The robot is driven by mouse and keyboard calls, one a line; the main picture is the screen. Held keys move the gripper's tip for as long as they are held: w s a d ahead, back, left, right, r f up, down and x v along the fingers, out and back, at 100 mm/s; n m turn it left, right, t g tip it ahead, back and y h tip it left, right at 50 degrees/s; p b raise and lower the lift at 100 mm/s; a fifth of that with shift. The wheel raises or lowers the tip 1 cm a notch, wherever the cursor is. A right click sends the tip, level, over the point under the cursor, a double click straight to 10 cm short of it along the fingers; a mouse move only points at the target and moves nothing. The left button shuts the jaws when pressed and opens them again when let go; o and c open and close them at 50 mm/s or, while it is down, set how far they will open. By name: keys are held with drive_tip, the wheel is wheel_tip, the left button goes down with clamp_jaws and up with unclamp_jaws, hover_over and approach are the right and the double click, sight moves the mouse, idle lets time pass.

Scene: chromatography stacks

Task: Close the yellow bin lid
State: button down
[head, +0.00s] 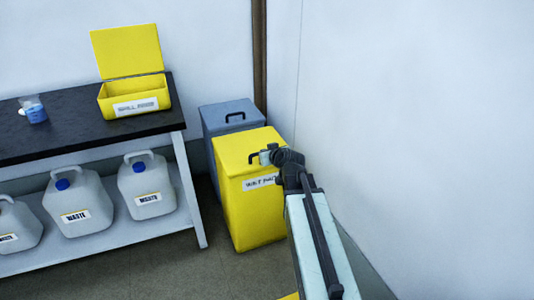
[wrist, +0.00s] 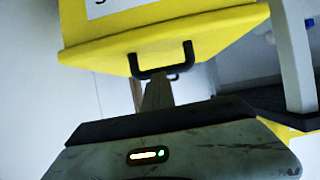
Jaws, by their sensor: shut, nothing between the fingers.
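The yellow bin (head: 250,215) stands on the floor right of the bench, with a white label partly hidden by my arm. Its yellow lid (head: 236,143) lies down over the top; I cannot tell whether a small gap is left. A black handle (head: 253,158) is at the lid's edge. My gripper (head: 266,156) is shut and empty beside this handle, and my wrist hides part of the lid. In the wrist view the lid (wrist: 165,38) and its handle (wrist: 162,71) are right in front of my gripper (wrist: 157,88). I cannot tell whether they touch.
A grey bin (head: 229,113) stands behind the yellow one. On the black bench (head: 60,130) sit an open yellow spill box (head: 132,92) and a blue-white item (head: 34,110). Several waste jugs (head: 82,203) stand on the lower shelf. A bare wall (head: 430,120) is at right.

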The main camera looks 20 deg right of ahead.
drive_tip(key=shift+s+a+f+b, duration=0.15)
drive_tip(key=shift+f+b, duration=0.25)
drive_tip(key=shift+f, duration=0.45)
